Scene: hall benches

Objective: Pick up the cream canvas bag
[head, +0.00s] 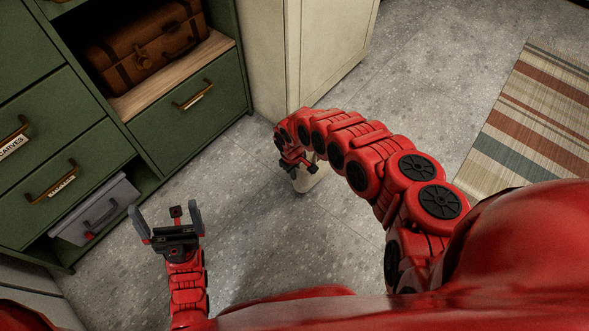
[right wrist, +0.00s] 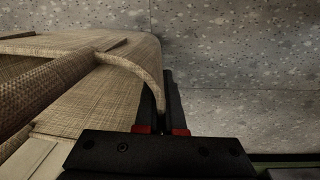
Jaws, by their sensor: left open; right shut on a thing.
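The cream canvas bag (right wrist: 105,98) fills the left of the right wrist view, with a woven surface and a curved strap or edge running to my fingers. In the head view only a small pale part of the bag (head: 314,181) shows below my right gripper (head: 298,164); the arm hides the rest. My right gripper (right wrist: 168,85) is shut on the bag at that strap or edge. I cannot tell whether the bag touches the floor. My left gripper (head: 166,212) is open and empty, to the left, in front of the drawers.
A green drawer unit (head: 190,133) stands at the left, with a brown suitcase (head: 143,48) on its shelf and a grey box (head: 95,210) in a low opening. A cream cabinet (head: 325,50) stands behind. A striped rug (head: 535,115) lies right. Grey floor (head: 440,75) is clear between.

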